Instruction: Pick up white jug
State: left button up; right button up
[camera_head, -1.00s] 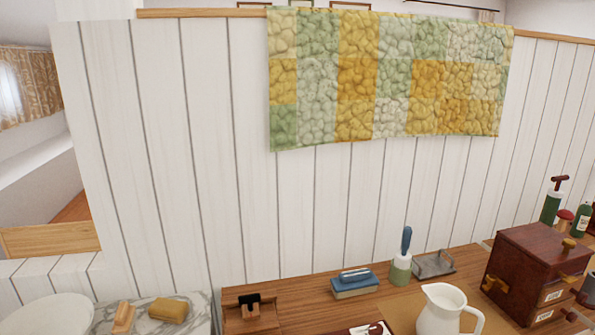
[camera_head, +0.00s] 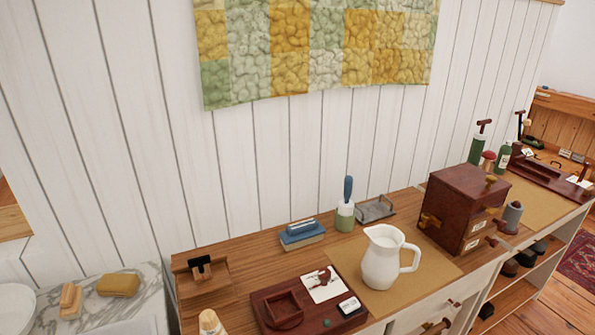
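The white jug (camera_head: 382,262) stands upright on a tan mat (camera_head: 425,271) on the wooden dresser top, right of centre in the head view. Its spout points to the left and its handle to the right. Neither of my grippers shows in the head view, so nothing is seen touching the jug.
Right of the jug is a dark red wooden box (camera_head: 465,205) with drawers. In front left lies a dark red tray (camera_head: 268,301). Behind are a blue-handled brush (camera_head: 346,205), a blue block (camera_head: 302,232) and a metal tray (camera_head: 375,210). A marble top (camera_head: 95,308) is at left.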

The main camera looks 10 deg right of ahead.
aim_at(381, 268)
jog(key=l+z, duration=0.15)
jog(key=l, duration=0.25)
jog(key=i+l+z, duration=0.2)
jog(key=l, duration=0.15)
jog(key=l+z, duration=0.15)
jog(key=l, duration=0.25)
jog(key=i+l+z, duration=0.2)
jog(key=l, duration=0.15)
